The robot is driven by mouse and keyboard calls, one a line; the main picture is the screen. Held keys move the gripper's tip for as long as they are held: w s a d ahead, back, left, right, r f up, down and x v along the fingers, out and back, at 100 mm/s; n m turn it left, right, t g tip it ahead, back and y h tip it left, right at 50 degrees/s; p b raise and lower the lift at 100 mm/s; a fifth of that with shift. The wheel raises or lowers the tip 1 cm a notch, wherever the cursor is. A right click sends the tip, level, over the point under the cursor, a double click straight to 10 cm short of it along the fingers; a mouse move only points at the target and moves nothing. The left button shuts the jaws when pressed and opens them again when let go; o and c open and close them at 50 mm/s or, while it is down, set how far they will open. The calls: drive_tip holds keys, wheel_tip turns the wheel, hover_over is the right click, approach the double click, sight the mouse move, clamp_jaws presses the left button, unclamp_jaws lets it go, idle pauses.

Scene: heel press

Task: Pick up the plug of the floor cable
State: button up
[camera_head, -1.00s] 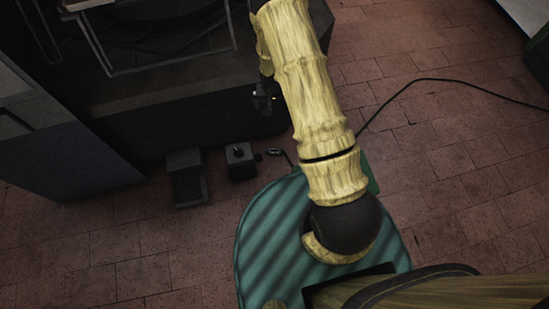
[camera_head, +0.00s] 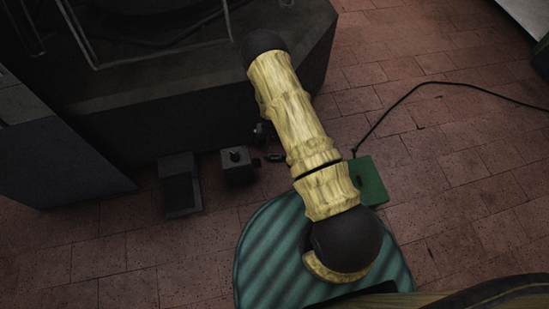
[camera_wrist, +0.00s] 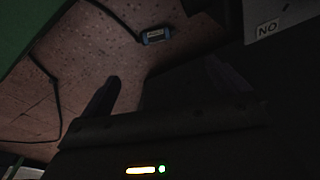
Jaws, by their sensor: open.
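The plug (camera_wrist: 155,35) shows in the wrist view as a small blue and dark piece with a pale label, lying on the brick floor. A dark cable (camera_wrist: 115,16) runs to it from the upper left. In the head view the plug (camera_head: 274,157) is a small dark shape just left of my arm. My gripper (camera_wrist: 165,88) is open and empty in the wrist view, with the plug beyond its fingertips and apart from them. Its right finger is hard to make out in the dark. In the head view a dark part of it (camera_head: 263,130) shows beside the arm.
A dark box with a knob (camera_head: 238,165) and a dark pedal-like block (camera_head: 180,184) stand left of the plug. The large dark machine (camera_head: 200,100) rises behind. A green plate (camera_head: 369,181) lies right of my arm. A long cable (camera_head: 400,100) crosses open floor at right.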

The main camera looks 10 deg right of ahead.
drive_tip(key=b, duration=0.6)
hover_over(273, 156)
drive_tip(key=f, duration=1.1)
drive_tip(key=shift+s+a+f, duration=0.15)
drive_tip(key=shift+s, duration=0.15)
drive_tip(key=shift+f, duration=0.1)
drive_tip(key=f+b, duration=0.2)
drive_tip(key=f, duration=0.1)
drive_tip(key=f+b, duration=0.2)
drive_tip(key=shift+w+d, duration=0.25)
drive_tip(key=c, duration=1.1)
wheel_tip(273, 156, up, 10)
drive_tip(key=p, duration=0.6)
drive_tip(key=shift+r, duration=0.1)
drive_tip(key=shift+c, duration=0.2)
